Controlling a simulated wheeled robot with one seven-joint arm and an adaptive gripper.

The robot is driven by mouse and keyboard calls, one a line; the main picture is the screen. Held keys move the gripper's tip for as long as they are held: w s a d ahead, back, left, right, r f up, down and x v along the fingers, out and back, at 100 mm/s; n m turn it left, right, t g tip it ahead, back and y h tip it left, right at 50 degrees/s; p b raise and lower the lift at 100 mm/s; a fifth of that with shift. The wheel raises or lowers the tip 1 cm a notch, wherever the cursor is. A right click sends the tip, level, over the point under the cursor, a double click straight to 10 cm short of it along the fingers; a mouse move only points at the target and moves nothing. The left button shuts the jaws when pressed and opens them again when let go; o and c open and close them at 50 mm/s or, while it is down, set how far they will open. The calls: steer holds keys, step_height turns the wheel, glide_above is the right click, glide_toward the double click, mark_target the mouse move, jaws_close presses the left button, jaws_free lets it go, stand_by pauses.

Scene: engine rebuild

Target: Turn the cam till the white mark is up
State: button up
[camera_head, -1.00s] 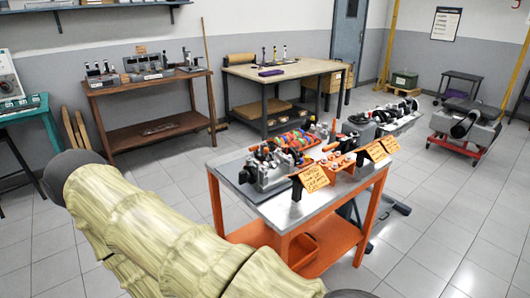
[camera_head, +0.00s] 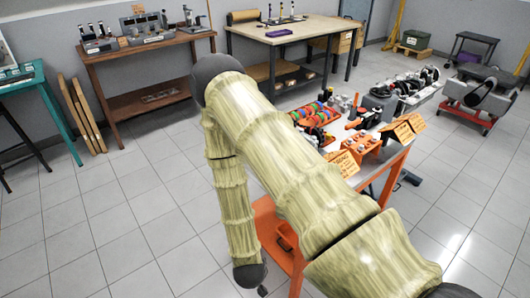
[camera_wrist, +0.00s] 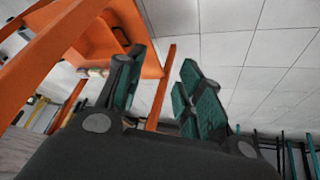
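The cam and its white mark cannot be made out in either view. The engine block that stood on the near left of the orange workbench (camera_head: 268,222) is hidden behind my arm in the head view. My gripper (camera_wrist: 160,82) shows in the wrist view with its two teal-padded fingers spread apart and nothing between them. It is low beside the bench, whose orange frame fills the wrist view's upper left. In the head view my arm crosses in front of the bench, and its lower link hangs down to the left of it.
The bench top carries a red tray of coloured rings (camera_head: 315,113), several orange holders and cardboard signs (camera_head: 402,128). A brown table (camera_head: 150,45) and a beige table (camera_head: 290,32) stand behind.

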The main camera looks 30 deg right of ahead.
steer(key=w+d+r+m+t+h+p, duration=0.1)
steer(key=w+d+r+m+h+p, duration=0.15)
steer(key=w+r, duration=0.4)
steer(key=w+d+r+m+h+p, duration=0.2)
steer(key=w+r+m, duration=0.1)
steer(key=w+r, duration=0.35)
steer(key=w+d+r+m+g+h+p, duration=0.1)
steer(key=w+r+m+g+h+p, duration=0.2)
steer(key=r, duration=0.6)
steer(key=w+d+r+m+g+h+p, duration=0.1)
steer(key=w+r+m+h+p, duration=0.1)
steer(key=r+m, duration=0.45)
steer(key=shift+n, duration=0.9)
steer(key=shift+d+r+p+x, duration=0.1)
steer(key=shift+r+p+x, duration=0.2)
steer(key=shift+p+x, duration=0.95)
steer(key=shift+d+r+p+x, duration=0.15)
steer(key=shift+r+p+x, duration=0.15)
steer(key=shift+x, duration=1.8)
steer(key=shift+d+r+p+x, duration=0.1)
steer(key=shift+r+p+x, duration=0.15)
steer(key=shift+p+x, duration=1.05)
steer(key=shift+d+f+b, duration=0.15)
steer(key=shift+d+b, duration=0.25)
steer(key=shift+b, duration=0.05)
jaws_close()
